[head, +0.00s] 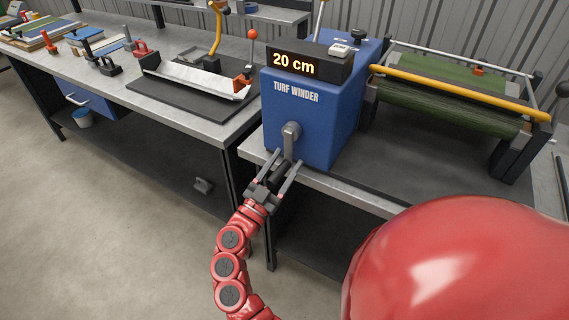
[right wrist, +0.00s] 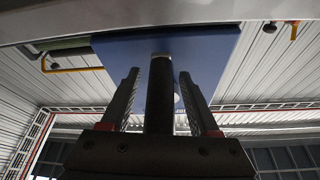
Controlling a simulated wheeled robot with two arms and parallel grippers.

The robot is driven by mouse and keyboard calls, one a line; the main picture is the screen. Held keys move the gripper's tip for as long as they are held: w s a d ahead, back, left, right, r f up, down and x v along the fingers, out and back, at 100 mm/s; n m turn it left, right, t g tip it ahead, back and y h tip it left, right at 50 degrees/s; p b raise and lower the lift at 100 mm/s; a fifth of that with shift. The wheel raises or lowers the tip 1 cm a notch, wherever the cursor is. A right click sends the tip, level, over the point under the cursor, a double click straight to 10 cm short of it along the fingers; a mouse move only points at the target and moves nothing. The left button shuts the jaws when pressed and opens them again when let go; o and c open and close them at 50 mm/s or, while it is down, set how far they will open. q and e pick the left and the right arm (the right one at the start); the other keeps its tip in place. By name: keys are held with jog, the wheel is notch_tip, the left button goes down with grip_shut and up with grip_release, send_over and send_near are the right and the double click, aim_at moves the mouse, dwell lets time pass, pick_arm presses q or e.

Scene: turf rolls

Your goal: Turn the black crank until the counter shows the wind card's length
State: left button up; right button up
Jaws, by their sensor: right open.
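The blue turf winder (head: 305,125) stands on the bench, and its counter (head: 294,64) reads "20 cm". The grey crank arm (head: 289,142) hangs down from its hub on the front face. My right gripper (head: 286,160) is at the low end of the crank, with its fingers on either side of the black crank handle (right wrist: 159,95). In the right wrist view the fingers (right wrist: 159,76) stand open, with a gap visible on each side of the handle. I cannot make out a wind card. My left gripper is not in view.
A turf roller frame with green turf (head: 440,90) and a yellow bar (head: 455,92) stands right of the winder. A metal trough on a black mat (head: 165,92) lies on the left bench. Open floor (head: 100,230) lies left of my right arm.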

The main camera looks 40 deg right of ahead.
grip_shut()
jog(key=shift+f, duration=0.1)
dwell(1.2)
